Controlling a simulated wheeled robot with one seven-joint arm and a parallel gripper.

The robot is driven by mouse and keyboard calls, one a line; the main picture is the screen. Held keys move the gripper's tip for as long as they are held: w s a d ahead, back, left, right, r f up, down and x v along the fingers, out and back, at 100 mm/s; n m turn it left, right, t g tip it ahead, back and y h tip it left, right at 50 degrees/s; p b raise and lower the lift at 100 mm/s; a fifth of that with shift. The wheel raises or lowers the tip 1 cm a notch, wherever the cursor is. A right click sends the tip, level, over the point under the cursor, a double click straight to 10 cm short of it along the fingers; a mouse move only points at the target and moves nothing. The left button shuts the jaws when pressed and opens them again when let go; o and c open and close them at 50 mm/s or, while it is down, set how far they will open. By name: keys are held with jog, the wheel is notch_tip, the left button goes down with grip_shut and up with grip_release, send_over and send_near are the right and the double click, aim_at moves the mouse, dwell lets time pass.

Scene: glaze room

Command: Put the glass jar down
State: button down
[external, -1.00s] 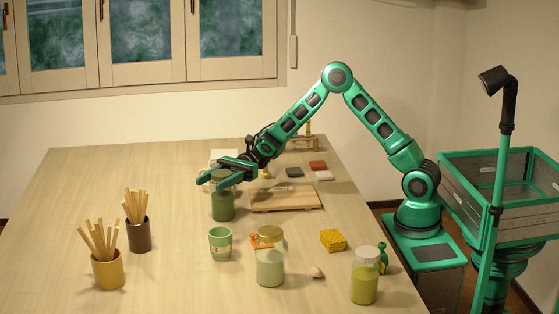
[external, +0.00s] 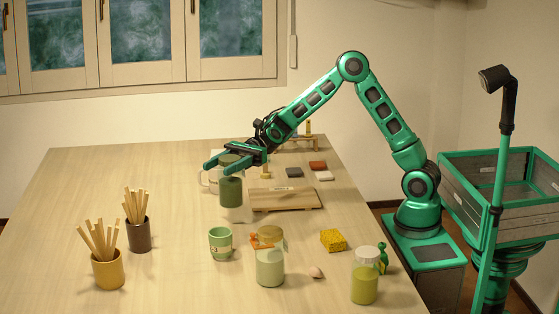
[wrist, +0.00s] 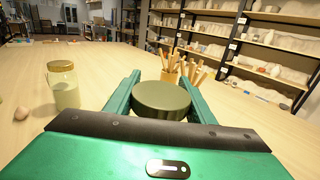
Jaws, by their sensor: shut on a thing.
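The glass jar (external: 231,190) is dark green with a round olive lid. My gripper (external: 218,166) is shut on it near the top, from the right. The jar is upright, and its underside looks a little above the table, with a pale patch showing below the green. In the wrist view the lid (wrist: 163,97) sits between my two green fingers; the body below is hidden.
A clear handled vessel (external: 207,178) shows close behind the held jar. A wooden board (external: 285,199) lies to its right. A green cup (external: 220,243) and a pale jar (external: 270,266) stand in front. The table at left is clear around the stick pots (external: 138,235).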

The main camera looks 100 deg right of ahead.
jog(key=s+a+r, duration=0.4)
jog(key=a, duration=0.1)
jog(key=s+d+r+m+t+h, duration=0.1)
jog(key=s+d+r, duration=0.15)
jog(key=s, duration=0.55)
jog(key=s+d+r+m+t+h, duration=0.1)
jog(key=s+d, duration=0.3)
jog(key=s, duration=0.3)
jog(key=w+d+f, duration=0.5)
jog(key=d+f, duration=0.5)
jog(key=f, duration=0.1)
jog(key=shift+d, duration=0.3)
jog(key=c, duration=0.8)
grip_release()
jog(key=shift+f, duration=0.15)
